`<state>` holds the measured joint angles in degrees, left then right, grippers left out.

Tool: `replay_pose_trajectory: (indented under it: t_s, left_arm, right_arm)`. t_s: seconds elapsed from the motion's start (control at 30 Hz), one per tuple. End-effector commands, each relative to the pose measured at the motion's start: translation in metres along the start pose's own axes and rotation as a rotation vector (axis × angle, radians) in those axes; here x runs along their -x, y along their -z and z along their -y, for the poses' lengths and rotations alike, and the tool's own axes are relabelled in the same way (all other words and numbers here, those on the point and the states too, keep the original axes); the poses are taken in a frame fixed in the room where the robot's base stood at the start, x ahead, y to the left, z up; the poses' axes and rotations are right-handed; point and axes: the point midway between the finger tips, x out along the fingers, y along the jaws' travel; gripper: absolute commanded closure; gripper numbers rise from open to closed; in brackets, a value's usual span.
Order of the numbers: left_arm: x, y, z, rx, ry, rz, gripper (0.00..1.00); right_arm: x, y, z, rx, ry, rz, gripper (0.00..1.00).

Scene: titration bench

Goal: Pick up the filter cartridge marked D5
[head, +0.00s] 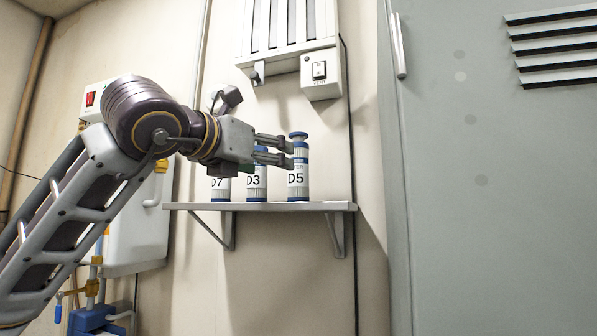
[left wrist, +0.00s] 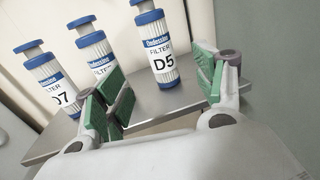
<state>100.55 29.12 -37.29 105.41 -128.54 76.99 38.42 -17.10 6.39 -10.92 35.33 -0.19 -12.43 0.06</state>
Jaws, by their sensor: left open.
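The filter cartridge marked D5 (head: 298,170) stands upright at the right of a row on the wall shelf (head: 330,206). It is white with blue bands and a blue cap. In the left wrist view, D5 (left wrist: 158,50) shows ahead, between the directions of the two fingers. My left gripper (head: 290,152) is open, with its fingertips close beside D5's upper part. In the left wrist view, the green-padded fingers of my left gripper (left wrist: 160,90) are apart with nothing between them. I cannot tell if a finger touches the cartridge. My right gripper is in neither view.
Cartridge D3 (head: 256,183) stands left of D5, partly behind my gripper, and D7 (head: 220,188) is farther left. A vent switch box (head: 320,75) hangs above the shelf. A grey cabinet (head: 480,200) stands at the right. The shelf's right end is clear.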

Motion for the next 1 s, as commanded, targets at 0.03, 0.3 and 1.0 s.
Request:
replay_pose_trajectory:
  t_s: [0.03, 0.3, 1.0]
  left_arm:
    - [-0.002, 0.000, 0.000, 0.000, 0.000, -0.001, 0.31]
    - [-0.024, -0.001, 0.001, 0.001, 0.002, -0.003, 0.31]
    - [-0.086, 0.000, 0.000, 0.000, 0.001, 0.000, 0.31]
  right_arm:
    - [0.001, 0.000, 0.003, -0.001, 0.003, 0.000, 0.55]
    - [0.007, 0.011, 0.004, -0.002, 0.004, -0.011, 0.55]
    - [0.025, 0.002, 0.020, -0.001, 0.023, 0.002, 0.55]
